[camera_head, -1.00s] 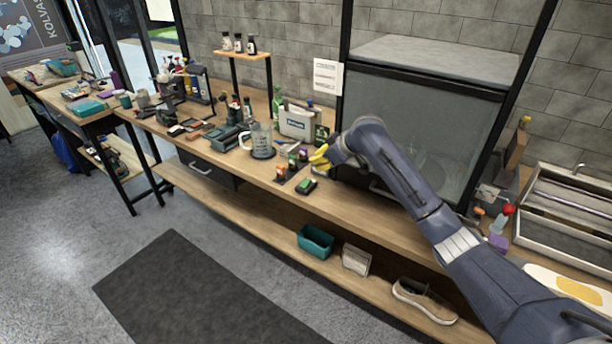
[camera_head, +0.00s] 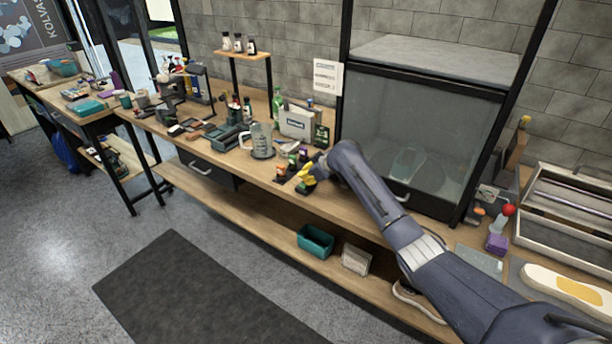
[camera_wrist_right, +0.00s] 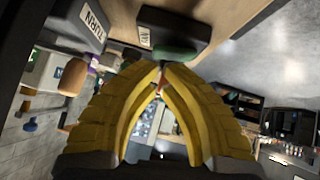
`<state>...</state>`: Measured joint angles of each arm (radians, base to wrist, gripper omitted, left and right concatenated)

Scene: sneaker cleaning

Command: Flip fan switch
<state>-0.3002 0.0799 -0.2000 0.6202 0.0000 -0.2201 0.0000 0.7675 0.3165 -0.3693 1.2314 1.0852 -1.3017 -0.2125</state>
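A small black switch box with a green rocker (camera_head: 306,188) sits near the front edge of the wooden bench, partly covered by my right gripper. In the right wrist view the green rocker (camera_wrist_right: 177,54) is just beyond my fingertips, on a dark box with a white label too small to read. My right gripper (camera_head: 307,172) has yellow fingers and is over the box. Its fingertips (camera_wrist_right: 161,67) come together close to the rocker; contact cannot be told. They hold nothing visible. My left gripper is not in view.
A clear jug (camera_head: 262,140) and a white box (camera_head: 297,122) are behind. A glass-fronted cabinet (camera_head: 420,135) stands to the right. A teal bin (camera_head: 315,240) is on the lower shelf.

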